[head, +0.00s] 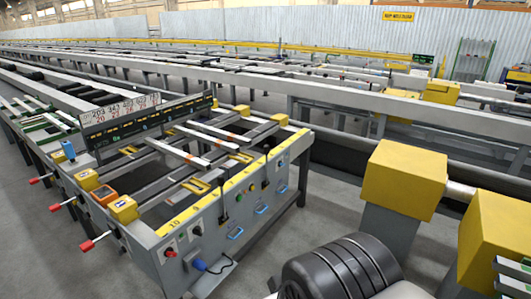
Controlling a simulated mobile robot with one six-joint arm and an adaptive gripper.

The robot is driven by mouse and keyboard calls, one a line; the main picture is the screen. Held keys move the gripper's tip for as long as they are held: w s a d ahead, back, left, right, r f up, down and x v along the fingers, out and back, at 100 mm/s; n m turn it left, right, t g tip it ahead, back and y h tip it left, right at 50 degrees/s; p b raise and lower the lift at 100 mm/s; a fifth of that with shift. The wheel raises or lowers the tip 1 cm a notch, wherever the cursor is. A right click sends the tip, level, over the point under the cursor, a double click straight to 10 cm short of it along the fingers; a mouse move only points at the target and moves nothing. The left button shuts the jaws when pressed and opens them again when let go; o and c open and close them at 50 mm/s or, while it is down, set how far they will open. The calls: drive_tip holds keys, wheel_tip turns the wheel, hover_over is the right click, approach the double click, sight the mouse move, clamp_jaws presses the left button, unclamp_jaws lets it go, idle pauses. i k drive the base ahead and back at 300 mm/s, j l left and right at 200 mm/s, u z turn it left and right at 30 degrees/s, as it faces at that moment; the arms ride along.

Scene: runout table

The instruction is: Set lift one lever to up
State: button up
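Three levers with red knobs stick out from the left side of the runout table (190,240). The nearest lever (95,243) is lowest in the picture, the middle lever (64,204) is behind it, and the far lever (41,179) is furthest back. All three point out to the left, with their knobs a little lower than their inner ends. I cannot read which one is lift one, or any position marks. My gripper is not in view.
A yellow-topped box (123,208) and an orange-framed box (104,195) sit above the levers. The front panel carries knobs, buttons and blue handles. Yellow housings (403,178) stand at right. Grey floor (50,265) is clear left of the levers.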

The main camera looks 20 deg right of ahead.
sight(267, 148)
drive_tip(key=i+l, duration=0.65)
drive_tip(key=l, duration=0.15)
drive_tip(key=i+l, duration=0.65)
drive_tip(key=l, duration=0.15)
drive_tip(key=i+l, duration=0.65)
drive_tip(key=l, duration=0.15)
drive_tip(key=i+l, duration=0.6)
drive_tip(key=l, duration=0.2)
